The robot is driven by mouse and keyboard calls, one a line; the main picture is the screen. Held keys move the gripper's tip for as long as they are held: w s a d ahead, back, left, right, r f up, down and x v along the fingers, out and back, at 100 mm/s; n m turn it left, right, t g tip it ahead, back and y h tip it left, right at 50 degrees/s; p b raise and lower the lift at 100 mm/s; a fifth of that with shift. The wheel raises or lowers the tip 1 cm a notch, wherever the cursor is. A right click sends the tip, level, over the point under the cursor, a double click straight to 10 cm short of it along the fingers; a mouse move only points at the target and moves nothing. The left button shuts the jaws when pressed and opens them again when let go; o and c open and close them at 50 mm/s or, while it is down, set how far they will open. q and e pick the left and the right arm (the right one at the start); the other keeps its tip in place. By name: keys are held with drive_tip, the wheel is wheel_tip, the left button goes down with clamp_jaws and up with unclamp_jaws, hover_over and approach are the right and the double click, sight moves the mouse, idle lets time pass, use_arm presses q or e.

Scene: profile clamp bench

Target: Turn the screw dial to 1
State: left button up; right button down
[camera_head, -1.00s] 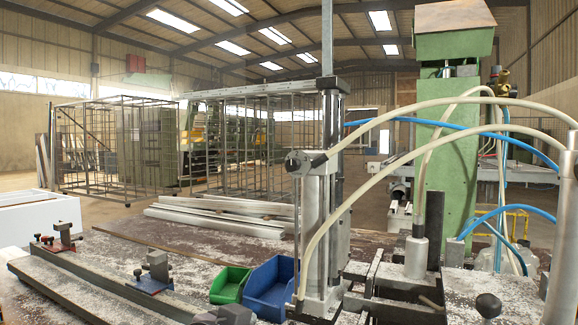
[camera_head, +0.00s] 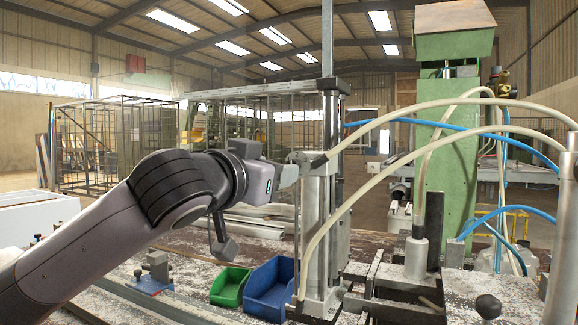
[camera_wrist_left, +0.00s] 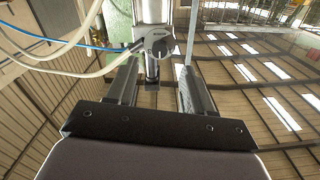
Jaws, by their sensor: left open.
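The screw dial (camera_wrist_left: 160,41) is a grey round knob on the upright metal clamp column, facing the camera in the left wrist view. The dial lies beyond the fingertips and nothing is held. In the head view my left gripper (camera_head: 284,177) is at the dial's left side. The dial's number marks are too small to read.
A pale hose (camera_head: 360,117) arches from the column beside the dial. Green (camera_head: 229,287) and blue (camera_head: 268,290) bins stand on the bench below. A green machine column (camera_head: 441,170) rises to the right. The space left of the dial is taken by my arm.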

use_arm(q)
drive_tip(key=p+x, duration=0.2)
drive_tip(key=x, duration=0.4)
drive_tip(key=shift+w+d, duration=0.15)
drive_tip(key=shift+w, duration=0.1)
clamp_jaws()
